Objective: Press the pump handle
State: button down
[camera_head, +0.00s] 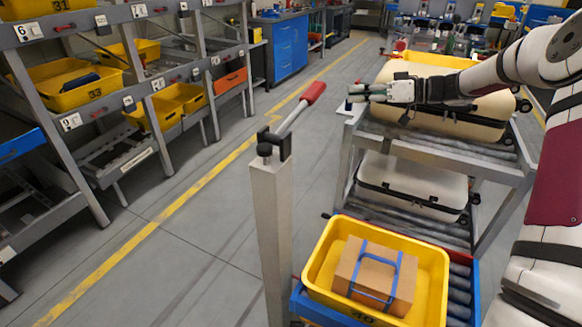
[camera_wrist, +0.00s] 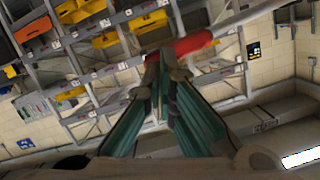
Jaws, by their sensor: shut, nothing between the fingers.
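The pump handle (camera_head: 313,93) has a red grip on a grey metal lever, angled up and to the right from the top of a grey post (camera_head: 271,205). My gripper (camera_head: 352,93) is shut and empty, level with the red grip and just right of it in the head view. In the wrist view the pump handle's red grip (camera_wrist: 195,43) crosses just beyond the tips of my gripper (camera_wrist: 165,65). I cannot tell whether the fingertips touch it.
A yellow tray (camera_head: 436,270) holding a cardboard box (camera_head: 370,280) with a blue strap sits on the roller conveyor (camera_head: 461,290). Beige cases lie on the rack behind. Shelves with yellow bins (camera_head: 180,104) stand at left. The floor between is clear.

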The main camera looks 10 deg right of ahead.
jog(key=shift+r, duration=0.15)
jog(key=s+a+r+n+t+h+p, duration=0.1)
jog(key=s+a+r+n+p, duration=0.1)
jog(key=r+p, duration=0.5)
notch_tip(320, 180, up, 3)
jog(key=shift+s+n+p, duration=0.4)
jog(key=shift+s+n, duration=0.25)
jog(key=shift+n, duration=0.45)
send_over(318, 90)
notch_tip(318, 90, down, 3)
jog(key=shift+r+p, duration=0.2)
jog(key=shift+p, duration=0.1)
jog(key=shift+d+f, duration=0.25)
jog(key=shift+f, duration=0.75)
jog(key=shift+d+f, duration=0.2)
jog(key=shift+f, duration=0.75)
